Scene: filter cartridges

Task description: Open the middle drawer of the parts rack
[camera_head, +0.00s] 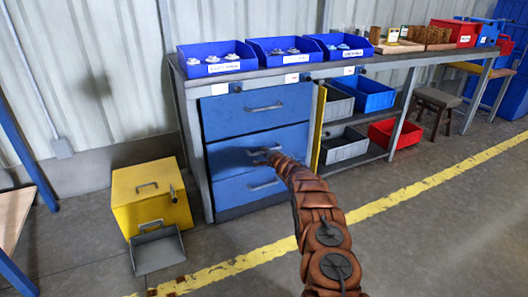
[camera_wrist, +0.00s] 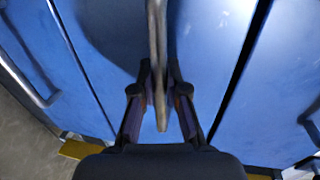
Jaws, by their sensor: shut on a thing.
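The parts rack is a blue drawer unit under the workbench, with three drawers stacked in the head view. The top drawer (camera_head: 255,108), middle drawer (camera_head: 230,155) and bottom drawer (camera_head: 235,190) each have a metal bar handle. My gripper (camera_head: 266,155) is at the middle drawer's front. In the wrist view my gripper (camera_wrist: 160,95) has its fingers on both sides of the middle drawer's handle (camera_wrist: 157,35), shut on it. The middle drawer looks flush or nearly flush with the others. My arm hides part of the bottom drawer.
A yellow box (camera_head: 150,190) with a grey scoop-like tray (camera_head: 157,251) stands on the floor left of the rack. Blue bins (camera_head: 215,68) line the workbench top (camera_head: 290,72). Open shelves with bins stand to the right. The floor before the rack looks clear.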

